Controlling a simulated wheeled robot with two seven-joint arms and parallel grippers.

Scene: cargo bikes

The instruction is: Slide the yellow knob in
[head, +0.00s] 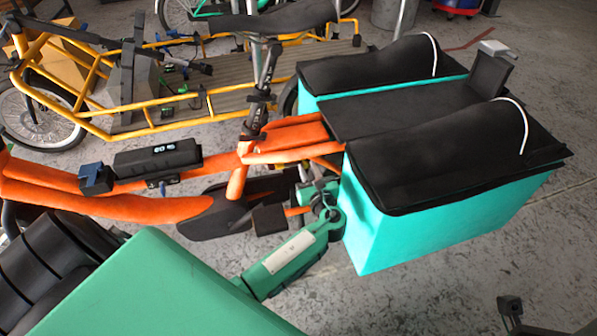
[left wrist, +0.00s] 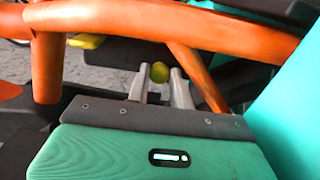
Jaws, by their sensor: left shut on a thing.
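The yellow knob (left wrist: 160,72) shows in the left wrist view as a small rounded piece between the fingertips of my left gripper (left wrist: 162,84). The gripper's two grey fingers are shut on it, one on each side. The knob is just below the orange bike frame (left wrist: 170,20). In the head view my left gripper (head: 325,197) is beside the orange frame, close to the turquoise cargo box (head: 375,230). Its fingertips and the knob cannot be made out there.
The orange frame tubes pass directly over and beside the left gripper. The turquoise box wall (left wrist: 290,105) stands close on its right. A second yellow piece (left wrist: 88,41) lies left of the fingers. A yellow cargo bike (head: 200,103) stands behind. Open floor (head: 460,265) is at lower right.

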